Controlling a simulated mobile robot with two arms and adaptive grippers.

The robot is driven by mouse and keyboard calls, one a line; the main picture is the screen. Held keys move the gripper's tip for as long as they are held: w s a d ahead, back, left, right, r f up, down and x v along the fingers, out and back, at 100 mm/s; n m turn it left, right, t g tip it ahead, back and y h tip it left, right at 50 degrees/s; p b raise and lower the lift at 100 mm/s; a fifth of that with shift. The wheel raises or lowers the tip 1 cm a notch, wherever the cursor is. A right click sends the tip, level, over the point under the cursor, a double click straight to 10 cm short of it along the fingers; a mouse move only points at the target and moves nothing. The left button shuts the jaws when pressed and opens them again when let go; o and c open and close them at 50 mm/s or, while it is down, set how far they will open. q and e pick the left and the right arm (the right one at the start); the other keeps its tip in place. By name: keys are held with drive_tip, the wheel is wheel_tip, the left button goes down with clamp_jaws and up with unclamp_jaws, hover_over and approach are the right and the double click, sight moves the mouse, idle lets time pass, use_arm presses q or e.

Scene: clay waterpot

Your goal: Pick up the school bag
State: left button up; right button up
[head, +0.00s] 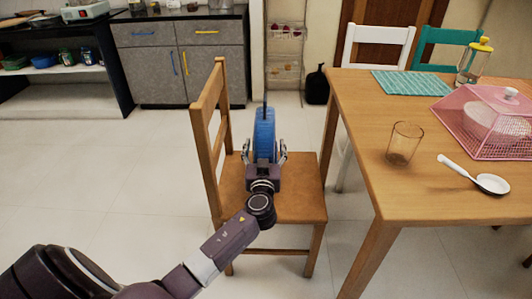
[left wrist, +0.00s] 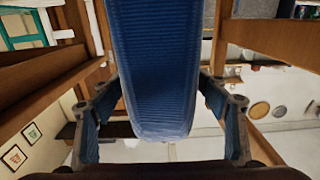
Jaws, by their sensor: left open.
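The school bag (head: 264,128) is blue and stands on the seat of a wooden chair (head: 300,185) in the head view. My left arm reaches in from the lower left. My left gripper (head: 265,158) is open at the near side of the bag, with one finger to each side of it. In the left wrist view the ribbed blue bag (left wrist: 155,65) fills the middle between the two spread fingers, with visible gaps on both sides. The gripper hides the bag's lower near part in the head view. My right gripper is not in view.
The chair's back (head: 208,115) rises just left of the bag. A wooden table (head: 400,195) stands to the right with a glass (head: 404,143), a white ladle (head: 475,177) and a pink mesh cover (head: 490,120). Open floor (head: 130,190) lies to the left.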

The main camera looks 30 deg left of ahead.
use_arm(q)
drive_tip(key=shift+f+x, duration=0.1)
drive_tip(key=shift+x, duration=1.05)
drive_tip(key=shift+f+x, duration=0.15)
drive_tip(key=shift+x, duration=1)
clamp_jaws()
drive_tip(key=shift+r, duration=0.15)
